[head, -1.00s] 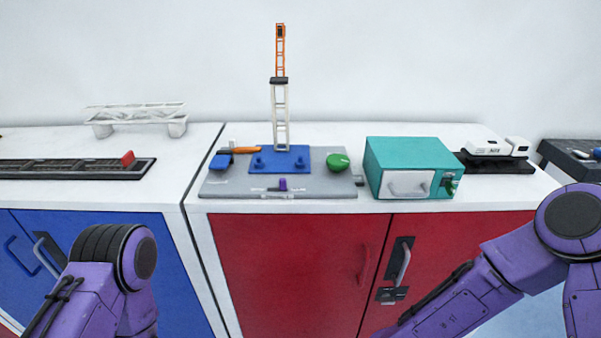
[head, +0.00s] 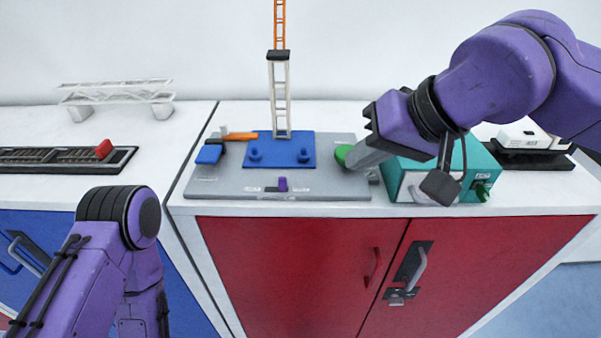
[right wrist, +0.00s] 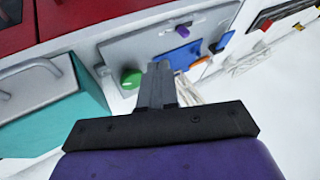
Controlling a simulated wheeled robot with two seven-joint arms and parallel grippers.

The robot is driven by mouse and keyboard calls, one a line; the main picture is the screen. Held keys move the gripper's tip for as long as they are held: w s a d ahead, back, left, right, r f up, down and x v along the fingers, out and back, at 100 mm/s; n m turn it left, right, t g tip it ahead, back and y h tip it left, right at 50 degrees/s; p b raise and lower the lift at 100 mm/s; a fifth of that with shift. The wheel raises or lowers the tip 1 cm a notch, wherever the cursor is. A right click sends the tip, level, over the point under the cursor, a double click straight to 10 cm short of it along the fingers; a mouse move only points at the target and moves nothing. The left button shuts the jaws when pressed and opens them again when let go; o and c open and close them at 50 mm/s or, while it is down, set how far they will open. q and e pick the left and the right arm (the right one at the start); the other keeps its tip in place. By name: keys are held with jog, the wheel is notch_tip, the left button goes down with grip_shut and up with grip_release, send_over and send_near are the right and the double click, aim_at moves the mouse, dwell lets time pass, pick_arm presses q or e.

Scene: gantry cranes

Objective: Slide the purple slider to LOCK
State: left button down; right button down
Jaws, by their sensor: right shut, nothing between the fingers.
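The purple slider (head: 282,184) stands upright in a slot near the front edge of the grey panel (head: 215,186). White labels lie on either side of the slot, too small to read. In the right wrist view the slider (right wrist: 183,31) shows at the far side of the panel. My right gripper (head: 352,160) is shut and empty, beside the green knob (head: 343,154) and to the right of the slider, clear of it. In the right wrist view its closed fingers (right wrist: 160,72) point towards the panel. My left gripper is out of view; only my left arm shows.
A blue plate (head: 260,178) with a crane tower (head: 279,95) stands behind the slider. A teal box (head: 480,160) is right of the panel, partly behind my right arm. A track with a red block (head: 104,149) lies left. The counter's front strip is clear.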

aim_at(283, 184)
jog(key=x, duration=0.3)
jog(key=w+x, duration=0.1)
jog(key=x, duration=0.5)
jog(key=shift+w+d+f, duration=0.1)
jog(key=shift+w+d, duration=0.15)
jog(key=shift+a+f, duration=0.45)
jog(key=shift+f, duration=0.2)
jog(key=a+p, duration=0.1)
jog(key=a, duration=0.2)
jog(key=shift+a+r, duration=0.1)
jog(key=shift+a, duration=0.1)
jog(key=shift+w+a, duration=0.1)
jog(key=shift+a, duration=0.25)
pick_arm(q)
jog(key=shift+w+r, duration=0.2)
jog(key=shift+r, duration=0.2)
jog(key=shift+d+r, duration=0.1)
pick_arm(e)
jog(key=shift+d, duration=0.1)
